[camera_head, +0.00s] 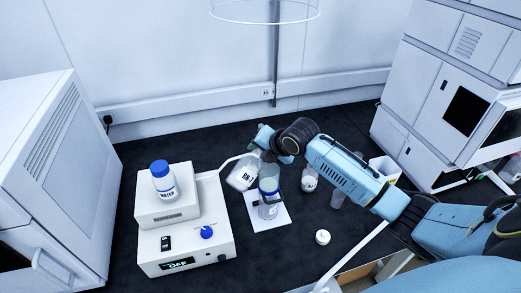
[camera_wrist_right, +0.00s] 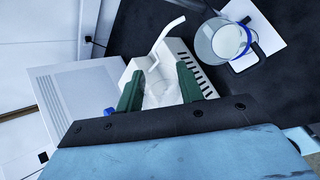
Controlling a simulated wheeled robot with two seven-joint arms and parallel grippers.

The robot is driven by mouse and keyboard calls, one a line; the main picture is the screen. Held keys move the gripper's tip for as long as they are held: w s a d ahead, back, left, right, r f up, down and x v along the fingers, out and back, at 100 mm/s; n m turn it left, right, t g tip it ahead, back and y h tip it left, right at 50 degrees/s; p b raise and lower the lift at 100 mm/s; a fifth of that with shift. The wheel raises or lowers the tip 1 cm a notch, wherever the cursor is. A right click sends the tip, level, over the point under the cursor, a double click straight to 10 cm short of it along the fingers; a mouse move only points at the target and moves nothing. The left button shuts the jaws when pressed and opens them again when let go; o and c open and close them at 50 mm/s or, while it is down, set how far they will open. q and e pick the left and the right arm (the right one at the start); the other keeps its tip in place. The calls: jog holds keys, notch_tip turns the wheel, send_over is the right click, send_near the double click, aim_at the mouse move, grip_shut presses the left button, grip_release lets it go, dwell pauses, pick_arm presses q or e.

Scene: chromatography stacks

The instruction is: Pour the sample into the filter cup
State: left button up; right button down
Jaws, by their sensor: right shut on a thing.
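My right gripper (camera_head: 262,148) reaches in from the right, above the filter stand. It is shut on a clear bottle with a white label (camera_head: 243,174), which is tilted. In the right wrist view the green fingers (camera_wrist_right: 160,88) flank this pale, see-through bottle; its contents are hard to make out. The clear filter cup (camera_head: 268,178) sits on a labelled flask (camera_head: 269,211), just right of the bottle in the head view. The cup's round open top (camera_wrist_right: 227,40) shows in the wrist view, apart from the fingers. I cannot tell whether liquid is flowing. My left gripper is not in view.
A white pump unit (camera_head: 185,245) with an OFF display carries a blue-capped WATER bottle (camera_head: 163,182). A small bottle (camera_head: 309,180), a clear vessel (camera_head: 337,196) and a white cap (camera_head: 322,237) stand right of the filter. Large white instruments flank the dark bench.

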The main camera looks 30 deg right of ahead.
jog(key=shift+d+f+y, duration=0.15)
jog(key=shift+f+y, duration=0.25)
jog(key=shift+f, duration=0.05)
jog(key=shift+m+b, duration=0.3)
jog(key=shift+w+d+f+g+y+b, duration=0.15)
jog(key=shift+f+g+y+b, duration=0.15)
jog(key=shift+f+y+b, duration=0.2)
jog(key=shift+d+f+m+y+b, duration=0.1)
jog(key=shift+f+m+y+b, duration=0.35)
jog(key=shift+b, duration=0.4)
jog(key=shift+d+f+y+b, duration=0.15)
jog(key=shift+f+y+b, duration=0.3)
jog(key=shift+b, duration=0.65)
